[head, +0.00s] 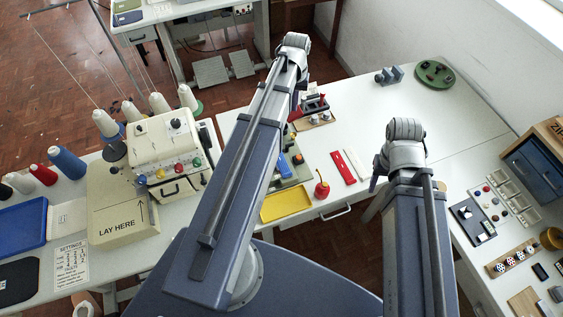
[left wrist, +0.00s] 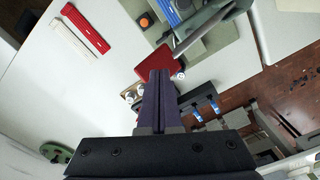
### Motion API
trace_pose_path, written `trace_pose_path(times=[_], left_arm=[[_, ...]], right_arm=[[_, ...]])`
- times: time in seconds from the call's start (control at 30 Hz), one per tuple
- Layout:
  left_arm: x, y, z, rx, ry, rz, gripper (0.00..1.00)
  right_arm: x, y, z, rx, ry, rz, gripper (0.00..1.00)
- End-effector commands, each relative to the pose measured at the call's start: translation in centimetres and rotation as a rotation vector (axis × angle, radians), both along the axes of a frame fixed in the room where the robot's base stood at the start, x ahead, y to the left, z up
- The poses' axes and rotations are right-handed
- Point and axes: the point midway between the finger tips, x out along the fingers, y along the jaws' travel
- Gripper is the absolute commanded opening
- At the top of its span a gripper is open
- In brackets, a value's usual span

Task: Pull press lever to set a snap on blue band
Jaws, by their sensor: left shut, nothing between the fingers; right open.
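The blue band (head: 284,166) lies on a grey-green base (head: 300,171), mostly hidden behind my left arm in the head view. In the left wrist view the blue band (left wrist: 171,14) shows at the top, on the press (left wrist: 218,42). A grey rod, seemingly the press lever (left wrist: 200,36), slants across it.
A green round stand (head: 435,74) is at the back. A sewing machine (head: 168,145) stands left. The table's middle right is clear.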

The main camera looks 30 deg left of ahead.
Motion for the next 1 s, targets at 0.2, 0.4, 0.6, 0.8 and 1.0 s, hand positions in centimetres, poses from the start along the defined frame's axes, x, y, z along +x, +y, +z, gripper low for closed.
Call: trace_pose_path(times=[0.2, 0.4, 0.6, 0.8, 1.0], left_arm=[[0.0, 0.0, 0.0, 0.0, 0.0, 0.0, 0.0], [0.0, 0.0, -0.3, 0.0, 0.0, 0.0, 0.0], [0.0, 0.0, -1.3, 0.0, 0.0, 0.0, 0.0], [0.0, 0.0, -2.3, 0.0, 0.0, 0.0, 0.0], [0.0, 0.0, -3.2, 0.0, 0.0, 0.0, 0.0]], right_arm=[[0.0, 0.0, 0.0, 0.0, 0.0, 0.0, 0.5], [0.0, 0.0, -0.3, 0.0, 0.0, 0.0, 0.5], [0.0, 0.0, -1.3, 0.0, 0.0, 0.002, 0.5], [0.0, 0.0, -2.3, -0.001, 0.0, 0.005, 0.5], [0.0, 0.0, -3.2, -0.001, 0.0, 0.006, 0.5]])
